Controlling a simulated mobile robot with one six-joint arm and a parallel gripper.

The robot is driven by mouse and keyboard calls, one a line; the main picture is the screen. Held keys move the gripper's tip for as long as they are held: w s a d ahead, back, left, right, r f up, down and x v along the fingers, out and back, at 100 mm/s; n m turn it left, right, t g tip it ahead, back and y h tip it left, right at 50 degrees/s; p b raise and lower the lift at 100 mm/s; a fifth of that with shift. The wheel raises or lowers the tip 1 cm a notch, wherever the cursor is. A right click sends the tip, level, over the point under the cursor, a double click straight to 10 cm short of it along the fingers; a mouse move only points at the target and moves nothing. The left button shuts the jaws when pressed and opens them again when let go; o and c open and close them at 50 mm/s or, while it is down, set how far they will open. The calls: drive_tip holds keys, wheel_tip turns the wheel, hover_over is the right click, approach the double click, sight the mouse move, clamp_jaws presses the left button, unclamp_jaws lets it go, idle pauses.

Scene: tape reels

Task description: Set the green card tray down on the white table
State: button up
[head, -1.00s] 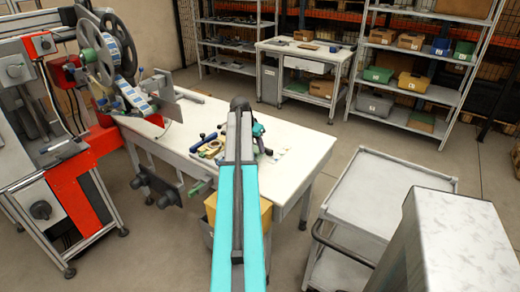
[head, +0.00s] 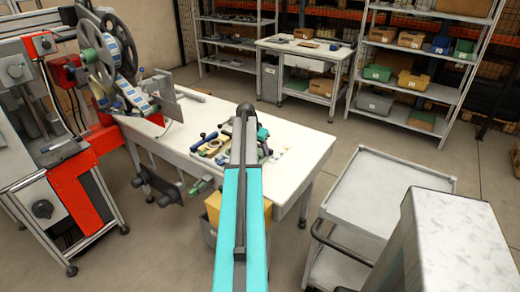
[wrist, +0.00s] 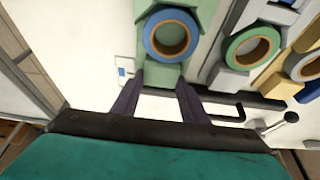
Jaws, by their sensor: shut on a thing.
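In the wrist view, the green card tray (wrist: 158,76) is at the top centre with a blue-rimmed reel (wrist: 171,34) on it. My gripper (wrist: 162,84) has its two dark fingers on either side of the tray's near end, shut on it. The white table (wrist: 85,40) lies below and to the left. I cannot tell whether the tray touches the table top. In the head view the white table (head: 300,142) is at the centre, and my arm hides the gripper and the held tray.
A grey holder with a green-rimmed reel (wrist: 251,48) and a yellowish holder (wrist: 280,85) lie close to the tray's right. A black bent bar (wrist: 232,116) lies near the right finger. The table's edge is at left. A reel machine (head: 110,60) stands at the table's left end.

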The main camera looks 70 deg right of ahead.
drive_tip(key=shift+f, duration=0.2)
drive_tip(key=o, duration=1.2)
drive_tip(key=shift+b+v, duration=0.85)
drive_tip(key=shift+v, duration=5.15)
drive_tip(key=shift+a, duration=0.1)
